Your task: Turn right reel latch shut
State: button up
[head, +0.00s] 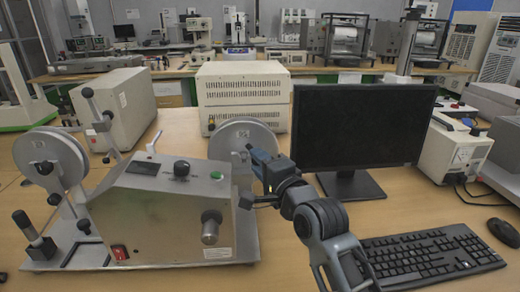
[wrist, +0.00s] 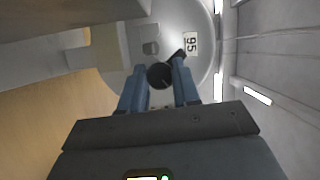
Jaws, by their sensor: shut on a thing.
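The right reel (head: 232,136) is a pale round disc at the right end of the grey winding machine (head: 165,205). It also shows in the wrist view (wrist: 207,75), with a label reading 95. My gripper (head: 250,152) reaches it from the right and hides its hub in the head view. In the wrist view, my blue fingers (wrist: 160,82) are on either side of a dark round knob (wrist: 160,75) in front of the reel, which appears to be the right reel latch. They are shut on it. A short dark piece shows beside the knob; how far the latch is turned is unclear.
The left reel (head: 50,158) stands at the machine's other end. A monitor (head: 362,125) stands close to the right of my arm, with a keyboard (head: 430,255) in front of it. A beige box (head: 243,92) is behind the right reel.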

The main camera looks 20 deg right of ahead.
jog(key=n+g+h+p, duration=0.1)
jog(key=n+p, duration=0.3)
jog(key=n+g+h+p, duration=0.1)
jog(key=n+g+p, duration=0.1)
jog(key=n+p, duration=0.2)
jog(key=shift+a+r+g+p, duration=0.15)
jog(key=shift+g+p, duration=0.15)
jog(key=shift+p, duration=0.3)
dwell(0.3)
jog(key=o, duration=0.8)
jog(key=shift+c, duration=0.2)
jog(key=shift+s, duration=0.1)
jog(key=v, duration=0.7)
jog(key=shift+s+b, duration=0.3)
jog(key=shift+b, duration=0.15)
jog(key=shift+a, duration=0.1)
